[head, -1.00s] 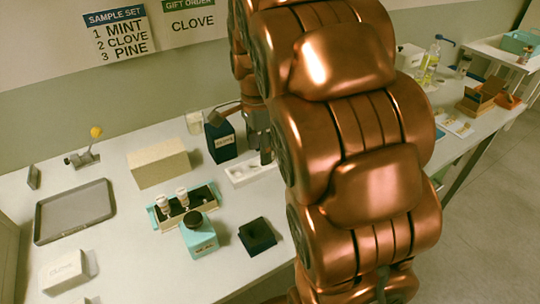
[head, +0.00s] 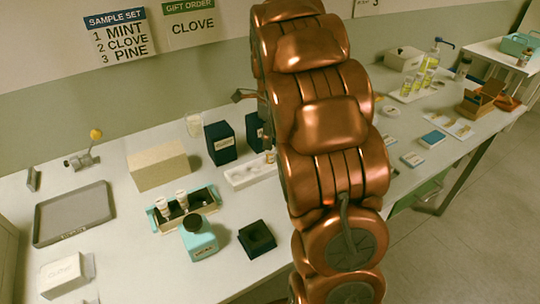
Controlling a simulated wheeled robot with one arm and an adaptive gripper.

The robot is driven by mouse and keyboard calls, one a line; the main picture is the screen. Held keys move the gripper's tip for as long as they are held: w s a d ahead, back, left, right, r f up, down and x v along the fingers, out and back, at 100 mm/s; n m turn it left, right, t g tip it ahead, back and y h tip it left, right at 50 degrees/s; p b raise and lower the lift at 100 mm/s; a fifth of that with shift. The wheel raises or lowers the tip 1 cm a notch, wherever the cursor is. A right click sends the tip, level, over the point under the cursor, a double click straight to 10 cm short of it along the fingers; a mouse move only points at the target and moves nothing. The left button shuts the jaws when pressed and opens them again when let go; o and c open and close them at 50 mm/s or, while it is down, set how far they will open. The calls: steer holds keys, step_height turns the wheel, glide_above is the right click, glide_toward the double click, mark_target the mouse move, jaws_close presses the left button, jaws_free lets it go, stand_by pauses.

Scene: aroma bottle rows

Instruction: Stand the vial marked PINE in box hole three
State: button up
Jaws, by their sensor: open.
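The teal-edged box (head: 208,207) with a dark insert stands on the table at left centre. Two white-capped vials (head: 182,199) stand upright in its left and middle places; its right end looks empty. A white holder (head: 238,182) with round hollows lies behind it to the right. A small vial with a brownish top (head: 270,157) shows at the holder's right end, partly behind my arm. No PINE label on a vial can be read. My gripper (head: 262,103) is mostly hidden behind my copper arm, above and behind the holder; its fingertips do not show clearly.
A beige block (head: 158,165) and dark boxes (head: 220,143) stand behind. A grey tray (head: 75,213) lies left. The wall sign (head: 121,36) lists PINE third.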

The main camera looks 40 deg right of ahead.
mark_target(270, 156)
steer(key=f, duration=0.2)
steer(key=f+p, duration=0.1)
steer(key=f, duration=0.1)
steer(key=shift+a+f, duration=0.2)
steer(key=shift+f, duration=0.2)
steer(key=c, duration=1)
